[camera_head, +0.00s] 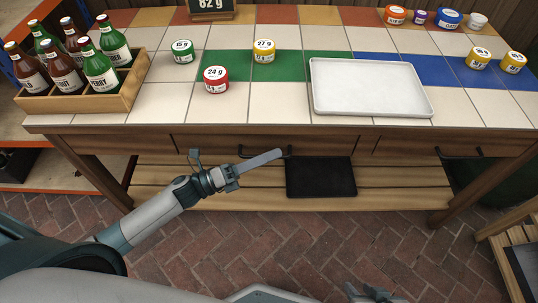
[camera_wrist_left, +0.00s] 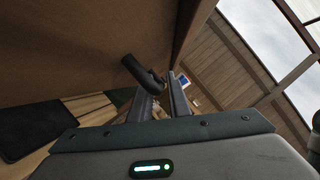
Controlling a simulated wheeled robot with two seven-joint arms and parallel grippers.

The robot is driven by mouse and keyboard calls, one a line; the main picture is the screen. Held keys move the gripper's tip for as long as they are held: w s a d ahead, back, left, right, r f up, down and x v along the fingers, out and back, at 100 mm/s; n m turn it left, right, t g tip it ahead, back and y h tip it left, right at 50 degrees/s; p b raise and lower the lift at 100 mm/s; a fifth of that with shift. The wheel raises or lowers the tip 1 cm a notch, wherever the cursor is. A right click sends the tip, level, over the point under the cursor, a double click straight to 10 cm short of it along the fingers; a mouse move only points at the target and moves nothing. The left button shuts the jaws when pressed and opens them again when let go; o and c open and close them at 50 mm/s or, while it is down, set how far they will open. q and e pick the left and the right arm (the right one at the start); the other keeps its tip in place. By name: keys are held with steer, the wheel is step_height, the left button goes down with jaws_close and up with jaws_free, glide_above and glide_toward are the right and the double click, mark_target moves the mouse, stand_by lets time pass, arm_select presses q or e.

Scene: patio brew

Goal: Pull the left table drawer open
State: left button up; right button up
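The left table drawer (camera_head: 218,144) is a wooden front under the table top in the head view, and it looks flush with the frame. Its dark bar handle (camera_head: 286,151) shows at the tip of my left gripper (camera_head: 272,157). In the left wrist view the handle (camera_wrist_left: 138,70) curves down into the narrow gap between the fingers of my left gripper (camera_wrist_left: 162,92), which seem closed around it. Whether both fingers touch it is hard to see. My right gripper (camera_head: 372,292) is at the bottom edge of the head view, far from the drawers; its fingers are unclear.
A second drawer with a handle (camera_head: 460,153) is at the right. The table top holds a bottle crate (camera_head: 128,92), a white tray (camera_head: 368,112), and several labelled jars. A dark mat (camera_head: 321,178) lies on the lower shelf (camera_head: 400,180). The brick floor in front is clear.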

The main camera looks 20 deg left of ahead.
arm_select(q)
jaws_close()
stand_by(1.3)
